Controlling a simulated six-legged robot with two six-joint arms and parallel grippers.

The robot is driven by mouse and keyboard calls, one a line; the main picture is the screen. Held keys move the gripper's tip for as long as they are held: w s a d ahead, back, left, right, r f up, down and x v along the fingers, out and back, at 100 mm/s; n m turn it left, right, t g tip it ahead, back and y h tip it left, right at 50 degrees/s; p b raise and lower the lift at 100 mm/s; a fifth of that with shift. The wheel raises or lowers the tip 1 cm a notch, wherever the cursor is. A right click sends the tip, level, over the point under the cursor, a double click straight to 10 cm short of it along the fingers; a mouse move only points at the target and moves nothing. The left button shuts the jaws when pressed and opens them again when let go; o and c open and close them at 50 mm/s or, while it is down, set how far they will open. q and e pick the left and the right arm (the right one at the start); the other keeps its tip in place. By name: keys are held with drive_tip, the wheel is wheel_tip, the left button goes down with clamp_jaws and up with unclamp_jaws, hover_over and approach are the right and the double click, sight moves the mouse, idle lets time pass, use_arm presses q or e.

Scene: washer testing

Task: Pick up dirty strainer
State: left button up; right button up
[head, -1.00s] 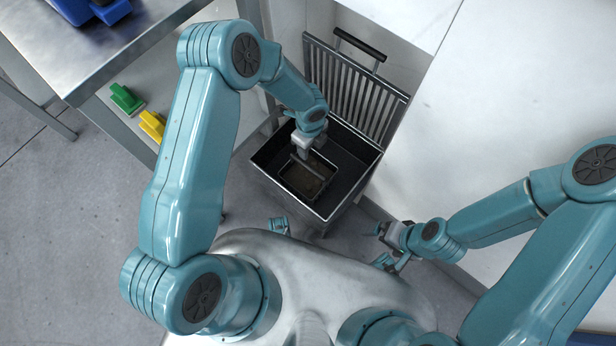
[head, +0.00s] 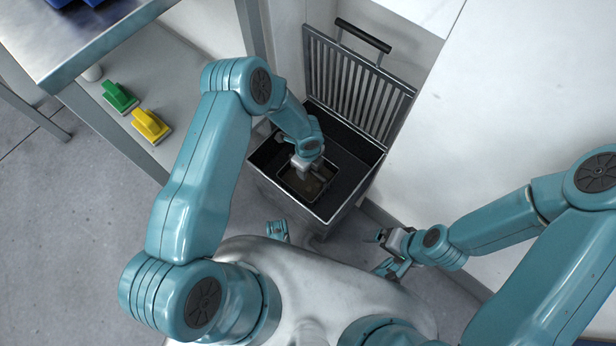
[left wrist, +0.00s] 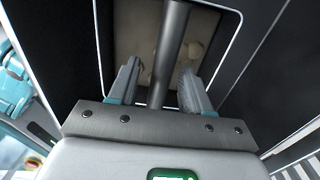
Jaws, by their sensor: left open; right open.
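The dirty strainer (head: 311,190) is a small rectangular tray with brown residue, sitting inside the open dark bin. My left gripper (head: 304,166) is down over it and hides part of it. In the left wrist view a grey handle bar (left wrist: 172,45) runs over the strainer's dirty bottom (left wrist: 205,42). The open fingers of my left gripper (left wrist: 160,75) lie on either side of this bar, with gaps visible. My right gripper (head: 383,252) is open and empty, beside my body, away from the bin.
The dark bin (head: 345,170) has a raised slatted lid (head: 358,82) with a black handle (head: 363,35). A green brush (head: 119,97) and a yellow brush (head: 150,125) lie on a lower shelf under the steel table (head: 100,40). A white wall stands close on the right.

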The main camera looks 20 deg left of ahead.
use_arm(q)
clamp_jaws()
drive_tip(key=shift+r, duration=0.1)
idle(1.2)
